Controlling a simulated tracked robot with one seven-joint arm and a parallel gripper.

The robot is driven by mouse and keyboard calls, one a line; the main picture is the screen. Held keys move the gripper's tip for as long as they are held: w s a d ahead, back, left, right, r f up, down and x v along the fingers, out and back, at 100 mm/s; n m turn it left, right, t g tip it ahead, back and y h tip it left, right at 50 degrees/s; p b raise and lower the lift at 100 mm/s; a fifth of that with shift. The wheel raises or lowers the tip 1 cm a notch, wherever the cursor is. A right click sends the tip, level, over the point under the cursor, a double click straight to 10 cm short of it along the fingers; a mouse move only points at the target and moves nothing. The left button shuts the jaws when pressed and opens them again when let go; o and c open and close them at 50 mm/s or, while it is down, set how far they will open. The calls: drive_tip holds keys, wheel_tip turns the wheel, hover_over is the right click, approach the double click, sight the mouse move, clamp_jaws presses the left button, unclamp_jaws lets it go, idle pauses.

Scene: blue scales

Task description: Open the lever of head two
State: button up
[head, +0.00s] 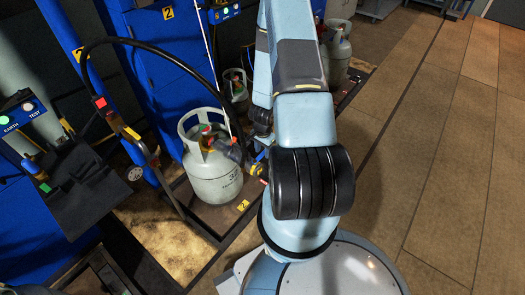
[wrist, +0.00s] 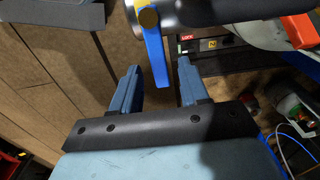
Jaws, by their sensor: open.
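The filling head of station two (head: 232,152) is a dark body on the valve of a grey gas cylinder (head: 215,178). The cylinder stands on a scale platform marked with a yellow 2 (head: 243,205). In the wrist view the dark head body (wrist: 215,15) crosses the top. Its blue lever (wrist: 155,65) hangs down from a yellow pivot (wrist: 148,18). My gripper (wrist: 160,66) is open, with the lever's lower end between its fingertips in the picture. I see a gap on each side; depth is unclear. In the head view my arm hides most of my gripper.
A black hose (head: 150,40) arches over the platform. Blue station two (head: 165,60) stands behind the cylinder. Other cylinders (head: 338,50) stand farther back. A neighbouring station with a black shelf (head: 75,190) is at left. Brown floor (head: 440,150) is clear at right.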

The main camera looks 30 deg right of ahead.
drive_tip(key=shift+f, duration=0.15)
clamp_jaws()
idle(0.4)
drive_tip(key=shift+a, duration=0.1)
